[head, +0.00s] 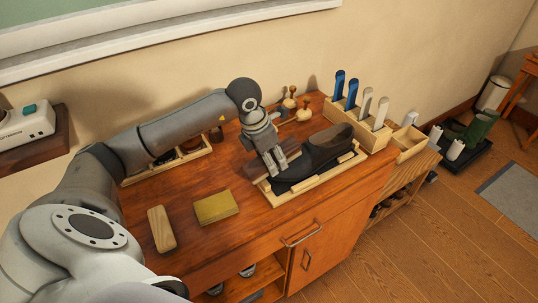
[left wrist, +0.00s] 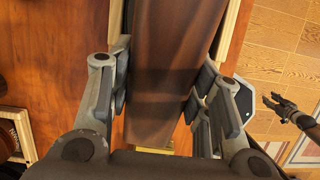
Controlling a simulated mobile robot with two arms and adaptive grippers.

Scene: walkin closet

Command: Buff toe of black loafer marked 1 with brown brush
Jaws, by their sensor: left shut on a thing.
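A black loafer (head: 318,156) lies in a light wooden tray (head: 303,188) on the cabinet top, its toe toward the lower left. My left gripper (head: 273,163) is shut on the brown brush (head: 262,166), held at the toe end of the loafer. The brush (left wrist: 168,70) fills the space between the fingers in the left wrist view and hides the shoe there. I cannot tell whether the bristles touch the leather. No number mark is readable. My right gripper (left wrist: 277,102) shows small in the left wrist view, over the floor, its fingers apart and empty.
A yellow block (head: 216,207) and a wooden block (head: 161,229) lie at the front left of the cabinet top (head: 185,258). Behind the shoe stand small knobbed tools (head: 291,100) and a rack (head: 362,125) of blue and white handles. The wall closes the back.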

